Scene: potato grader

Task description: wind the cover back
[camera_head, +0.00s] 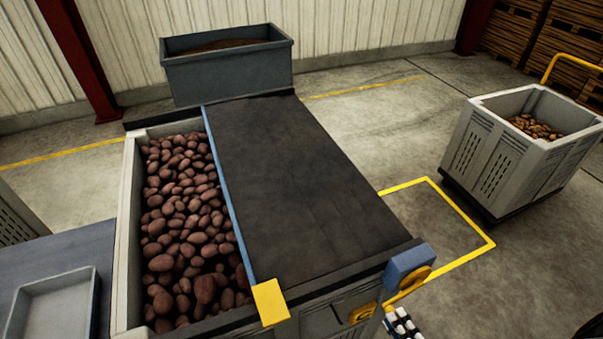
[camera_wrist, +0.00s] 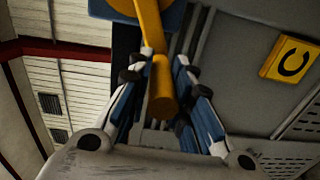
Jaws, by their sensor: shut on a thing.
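The dark cover (camera_head: 300,175) lies over the right part of a large bin (camera_head: 128,230). A blue bar (camera_head: 228,195) edges the cover on the left, with a yellow tab (camera_head: 269,302) at its near end. Left of the bar the bin is open and shows reddish potatoes (camera_head: 185,220). A blue crank housing (camera_head: 408,262) sits at the near right corner, with a yellow crank (camera_head: 412,282). My gripper (camera_head: 402,324) is low beside it. In the wrist view my gripper (camera_wrist: 163,82) is shut on the yellow crank handle (camera_wrist: 162,98), which lies between the fingers.
A grey bin of dark contents (camera_head: 228,72) stands behind. A pale crate of potatoes (camera_head: 510,150) stands on the right. A grey tray (camera_head: 55,305) lies on a table at the left. The floor between the covered bin and the crate is clear. A yellow sign (camera_wrist: 290,59) is on the bin front.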

